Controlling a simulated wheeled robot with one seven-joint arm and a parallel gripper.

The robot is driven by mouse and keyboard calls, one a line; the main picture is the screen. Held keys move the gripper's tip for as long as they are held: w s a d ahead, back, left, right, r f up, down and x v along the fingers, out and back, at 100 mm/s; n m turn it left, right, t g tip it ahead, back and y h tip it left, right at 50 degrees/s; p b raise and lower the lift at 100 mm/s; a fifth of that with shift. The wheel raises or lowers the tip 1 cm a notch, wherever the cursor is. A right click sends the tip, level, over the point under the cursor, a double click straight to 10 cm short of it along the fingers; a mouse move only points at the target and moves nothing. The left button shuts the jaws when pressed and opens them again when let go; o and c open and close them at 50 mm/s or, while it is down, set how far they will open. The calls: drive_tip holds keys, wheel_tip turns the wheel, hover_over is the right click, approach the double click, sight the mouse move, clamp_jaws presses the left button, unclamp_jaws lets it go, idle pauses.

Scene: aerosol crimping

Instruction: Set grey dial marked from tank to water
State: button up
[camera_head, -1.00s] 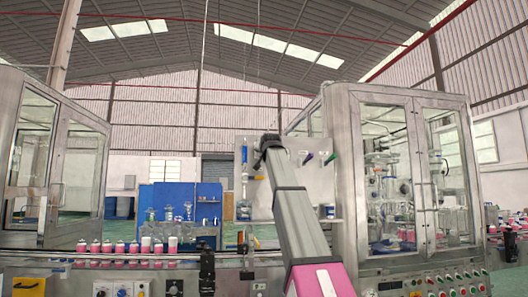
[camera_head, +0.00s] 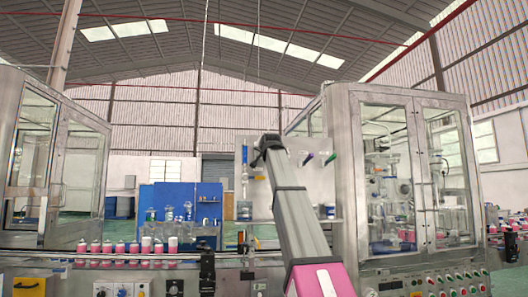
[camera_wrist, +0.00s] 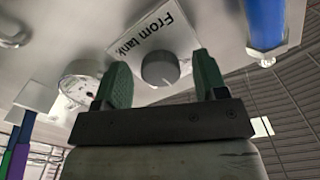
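The grey dial (camera_wrist: 160,68) is a round knob on a pale panel in the wrist view, beside a white label reading "From tank" (camera_wrist: 152,30). My gripper (camera_wrist: 164,80) is open, with one green finger to each side of the dial in the picture. The fingers look apart from the dial, and I cannot tell how far in front of it they are. The dial's pointer and any "water" mark are not visible. In the head view, my arm reaches up to the pale panel (camera_head: 305,182), where the dial is hidden or too small to see.
A round gauge (camera_wrist: 80,88) sits left of the dial, and a blue cylinder (camera_wrist: 265,22) hangs at the right. In the head view, a glass-doored machine (camera_head: 350,190) stands to the right, and a conveyor with pink and white cans (camera_head: 145,246) runs at the lower left.

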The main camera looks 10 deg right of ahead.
drive_tip(key=shift+s, duration=0.15)
drive_tip(key=s, duration=1)
drive_tip(key=shift+s, duration=0.3)
idle(0.5)
